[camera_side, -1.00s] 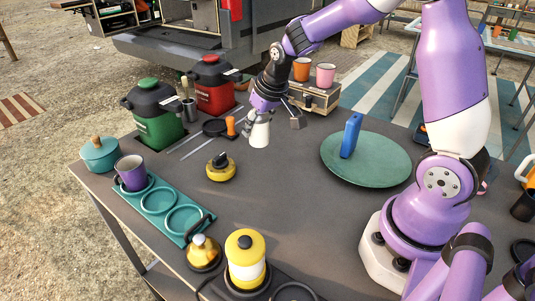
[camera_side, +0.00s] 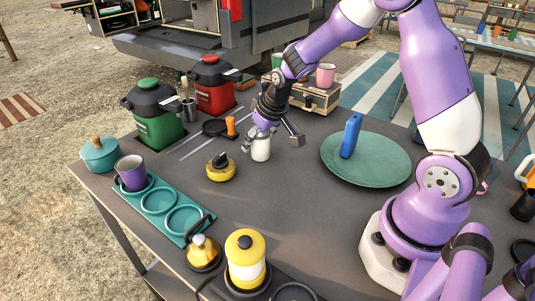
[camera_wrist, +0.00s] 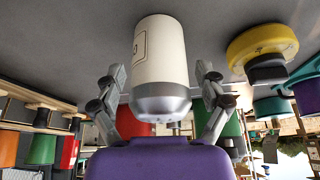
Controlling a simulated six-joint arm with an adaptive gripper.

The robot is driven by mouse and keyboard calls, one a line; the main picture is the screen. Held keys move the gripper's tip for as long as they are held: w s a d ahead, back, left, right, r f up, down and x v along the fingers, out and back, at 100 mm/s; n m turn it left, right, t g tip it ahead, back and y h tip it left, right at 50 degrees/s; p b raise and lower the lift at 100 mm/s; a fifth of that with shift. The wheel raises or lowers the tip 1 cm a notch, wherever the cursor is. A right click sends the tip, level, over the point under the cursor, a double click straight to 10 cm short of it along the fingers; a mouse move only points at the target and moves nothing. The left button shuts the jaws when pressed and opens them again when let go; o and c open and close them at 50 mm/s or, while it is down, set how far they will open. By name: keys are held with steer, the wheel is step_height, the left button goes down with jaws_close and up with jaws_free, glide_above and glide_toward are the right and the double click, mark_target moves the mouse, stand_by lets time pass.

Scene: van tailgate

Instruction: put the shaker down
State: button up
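The shaker (camera_side: 261,149) is a white cylinder with a metal cap and stands upright on the grey table. In the wrist view, which looks upside down, the shaker (camera_wrist: 160,55) has its white base end at the table and its metal cap facing my camera. My gripper (camera_side: 262,134) is right above and around its top. In the wrist view my gripper (camera_wrist: 160,82) has one finger on each side of the shaker, with a visible gap on both sides, so it is open. The far side of the shaker is hidden.
A yellow round object with a black knob (camera_side: 221,167) stands left of the shaker. An orange-handled tool (camera_side: 230,126) lies behind. The table in front of the shaker is clear.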

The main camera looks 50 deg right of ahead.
steer(key=shift+r, duration=0.25)
steer(key=a+v, duration=0.1)
steer(key=v, duration=1.2)
steer(key=s+a+r+n+t, duration=0.1)
steer(key=s+a, duration=0.5)
steer(key=s, duration=0.6)
steer(key=shift+r+n+y, duration=0.4)
steer(key=shift+r, duration=0.35)
